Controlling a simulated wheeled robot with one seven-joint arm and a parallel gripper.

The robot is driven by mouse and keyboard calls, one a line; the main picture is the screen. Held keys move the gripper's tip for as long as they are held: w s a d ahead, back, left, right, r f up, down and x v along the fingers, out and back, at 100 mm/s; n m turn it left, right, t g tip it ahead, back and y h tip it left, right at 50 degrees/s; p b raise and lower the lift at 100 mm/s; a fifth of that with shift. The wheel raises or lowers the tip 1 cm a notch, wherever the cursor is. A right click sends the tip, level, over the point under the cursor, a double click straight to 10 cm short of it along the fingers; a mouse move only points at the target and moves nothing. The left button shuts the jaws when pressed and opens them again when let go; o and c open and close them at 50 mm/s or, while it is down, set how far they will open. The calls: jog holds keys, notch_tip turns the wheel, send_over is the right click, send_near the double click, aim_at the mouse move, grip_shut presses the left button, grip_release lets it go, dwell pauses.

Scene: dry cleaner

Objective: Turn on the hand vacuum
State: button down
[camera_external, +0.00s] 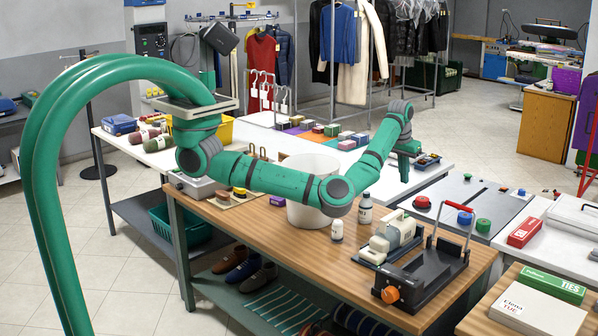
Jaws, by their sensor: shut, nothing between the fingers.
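The hand vacuum seems to be the cream and grey device (395,233) lying on the wooden tabletop (275,227), just behind a black machine. Its switch is too small to make out. My gripper (404,178) is at the end of the green arm, pointing down, behind the vacuum and apart from it, higher in the picture. It is shut and empty.
The black machine (425,278) with a red-topped frame and orange knob stands in front of the vacuum. White bottles (365,208) and a large white bucket (300,212) stand to its left. A grey panel with coloured buttons (455,192) lies behind right.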

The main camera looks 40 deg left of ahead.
send_over(405, 216)
jog(key=f, duration=1.2)
jog(key=shift+s+a, duration=0.25)
jog(key=shift+s, duration=0.1)
jog(key=shift+s+f, duration=0.1)
jog(key=shift+f, duration=0.6)
jog(key=shift+a, duration=0.1)
jog(key=shift+a+f+t, duration=0.15)
jog(key=shift+f+t, duration=0.1)
jog(key=shift+t, duration=0.05)
jog(key=shift+s+f+t, duration=0.25)
jog(key=shift+f+t, duration=0.1)
jog(key=shift+t, duration=0.05)
jog(key=shift+r, duration=0.1)
